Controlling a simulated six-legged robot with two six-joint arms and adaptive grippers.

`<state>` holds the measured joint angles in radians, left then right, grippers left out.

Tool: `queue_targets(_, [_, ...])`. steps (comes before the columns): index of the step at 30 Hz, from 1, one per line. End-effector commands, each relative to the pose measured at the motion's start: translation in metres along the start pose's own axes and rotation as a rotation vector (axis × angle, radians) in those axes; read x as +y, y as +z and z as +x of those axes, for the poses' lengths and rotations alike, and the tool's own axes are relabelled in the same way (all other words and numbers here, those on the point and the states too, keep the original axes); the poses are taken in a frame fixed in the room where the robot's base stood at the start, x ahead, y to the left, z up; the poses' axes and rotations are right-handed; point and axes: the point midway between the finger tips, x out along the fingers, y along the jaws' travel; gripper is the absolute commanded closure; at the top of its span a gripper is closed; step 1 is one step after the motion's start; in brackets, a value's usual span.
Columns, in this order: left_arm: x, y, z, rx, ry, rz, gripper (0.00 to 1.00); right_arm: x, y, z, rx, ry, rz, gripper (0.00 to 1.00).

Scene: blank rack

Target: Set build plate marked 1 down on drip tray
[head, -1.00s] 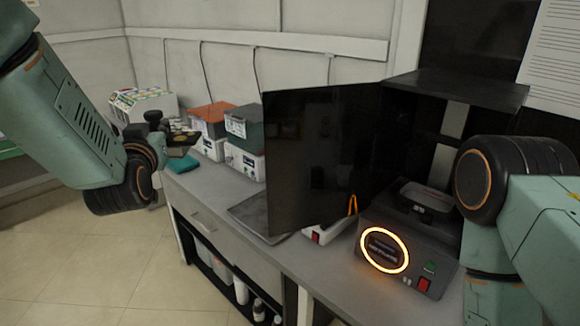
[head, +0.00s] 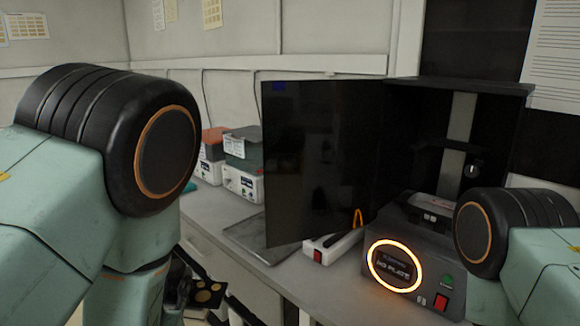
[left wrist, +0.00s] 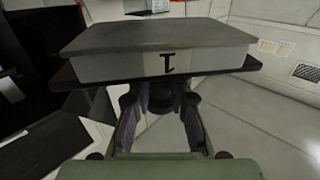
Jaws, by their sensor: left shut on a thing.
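The build plate marked 1 (left wrist: 160,68) fills the top of the left wrist view, with a black "1" upside down on its pale edge. My left gripper (left wrist: 160,95) is shut on it. In the head view the plate (head: 208,292) shows low, in front of the bench, with gold discs on its face; my arm partly hides it and the left gripper (head: 184,274). The drip tray (head: 243,238) is a dark, flat tray on the bench, up and right of the plate and apart from it. A door partly covers it. My right gripper is out of view.
The dark open door (head: 320,160) of the printer cabinet (head: 460,90) stands over the tray's right side. A machine with an orange glowing ring (head: 395,266) and a white box with a red switch (head: 330,246) stand right. Lidded boxes (head: 243,165) stand behind left.

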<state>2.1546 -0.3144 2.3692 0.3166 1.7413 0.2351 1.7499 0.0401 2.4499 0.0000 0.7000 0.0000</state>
Motion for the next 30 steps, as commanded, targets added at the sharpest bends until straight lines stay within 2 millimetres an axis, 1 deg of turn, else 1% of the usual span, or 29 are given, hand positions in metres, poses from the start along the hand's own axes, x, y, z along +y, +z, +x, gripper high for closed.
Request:
queue_targets(1, [0.004,0.028,-0.007,-0.006,0.011,0.001,1.0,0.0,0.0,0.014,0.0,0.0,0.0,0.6])
queue_targets(3, [0.008,0.051,-0.016,-0.004,0.023,0.001,1.0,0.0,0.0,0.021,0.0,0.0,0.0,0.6])
queue_targets(6, [0.013,0.077,-0.025,-0.001,0.039,-0.001,1.0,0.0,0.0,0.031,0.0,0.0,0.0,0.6])
queue_targets(9, [0.016,0.095,-0.032,0.001,0.05,-0.001,1.0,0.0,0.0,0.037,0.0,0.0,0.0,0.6])
queue_targets(12, [0.018,0.104,-0.035,0.003,0.053,0.0,1.0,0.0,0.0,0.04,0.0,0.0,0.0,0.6])
queue_targets(14, [0.018,0.106,-0.036,0.005,0.053,0.0,1.0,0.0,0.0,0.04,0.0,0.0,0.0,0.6])
queue_targets(30, [0.017,0.105,-0.036,0.005,0.052,0.0,1.0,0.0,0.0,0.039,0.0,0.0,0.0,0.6])
